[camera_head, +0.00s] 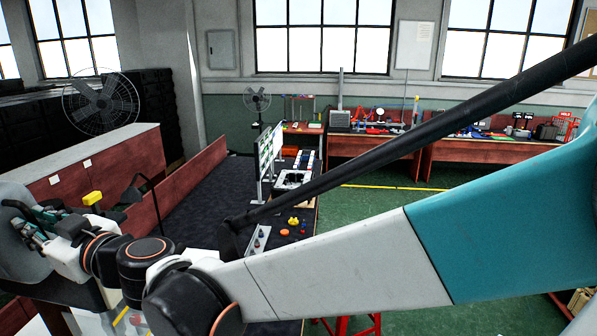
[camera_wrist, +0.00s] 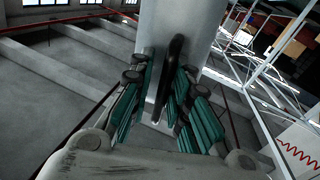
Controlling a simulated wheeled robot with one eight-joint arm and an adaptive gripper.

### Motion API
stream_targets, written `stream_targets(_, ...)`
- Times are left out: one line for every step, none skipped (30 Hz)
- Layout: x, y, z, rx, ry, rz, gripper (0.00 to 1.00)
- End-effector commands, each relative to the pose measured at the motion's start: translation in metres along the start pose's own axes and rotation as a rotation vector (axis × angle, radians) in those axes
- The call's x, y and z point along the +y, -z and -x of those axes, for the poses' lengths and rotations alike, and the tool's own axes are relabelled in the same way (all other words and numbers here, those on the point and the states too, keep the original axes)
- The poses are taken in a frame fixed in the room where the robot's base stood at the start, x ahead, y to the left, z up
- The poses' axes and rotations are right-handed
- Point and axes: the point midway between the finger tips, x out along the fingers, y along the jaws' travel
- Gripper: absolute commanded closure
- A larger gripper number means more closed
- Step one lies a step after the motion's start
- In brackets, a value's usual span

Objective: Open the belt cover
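The belt cover (camera_head: 18,262) is a pale grey rounded shape at the left edge in the head view. In the wrist view a pale grey surface (camera_wrist: 188,22), likely the cover, fills the upper middle, with a black bar handle (camera_wrist: 176,50) on it. My gripper (camera_wrist: 163,88) has teal-padded fingers on both sides of this handle. A gap shows between the left fingers and the handle; the right fingers lie close to it, and contact cannot be told. The gripper looks open. In the head view my gripper (camera_head: 42,222) is small, beside the grey shape, its fingertips partly hidden.
A dark table (camera_head: 205,205) with a reddish side board (camera_head: 190,172) stretches behind my arm. Small yellow and red parts (camera_head: 293,222) lie on it. A fan (camera_head: 102,103) stands at the left. Workbenches (camera_head: 372,147) line the back wall, with green floor (camera_head: 385,205) before them.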

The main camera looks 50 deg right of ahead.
Motion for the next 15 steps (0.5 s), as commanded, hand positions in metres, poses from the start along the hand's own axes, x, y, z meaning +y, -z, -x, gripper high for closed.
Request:
stream_targets(0.0,0.0,0.001,0.0,-0.001,0.0,0.83)
stream_targets(0.0,0.0,0.001,0.0,-0.001,0.0,0.83)
stream_targets(0.0,0.0,0.001,0.0,-0.001,0.0,0.83)
stream_targets(0.0,0.0,0.002,0.0,-0.001,0.0,0.83)
stream_targets(0.0,0.0,0.002,0.0,-0.001,0.0,0.83)
stream_targets(0.0,0.0,0.004,0.0,-0.001,0.0,0.83)
stream_targets(0.0,0.0,0.006,0.0,-0.001,0.0,0.83)
stream_targets(0.0,0.0,0.009,0.0,-0.001,0.001,0.83)
stream_targets(0.0,0.0,0.013,0.0,-0.001,0.001,0.83)
stream_targets(0.0,0.0,0.016,0.0,-0.001,0.0,0.83)
stream_targets(0.0,0.0,0.021,0.0,-0.001,0.0,0.83)
stream_targets(0.0,-0.001,0.026,0.0,-0.001,0.0,0.83)
stream_targets(0.0,0.0,0.031,0.0,-0.001,0.0,0.83)
stream_targets(0.0,0.0,0.036,0.0,-0.001,0.0,0.83)
stream_targets(0.001,0.0,0.041,0.0,-0.002,-0.001,0.83)
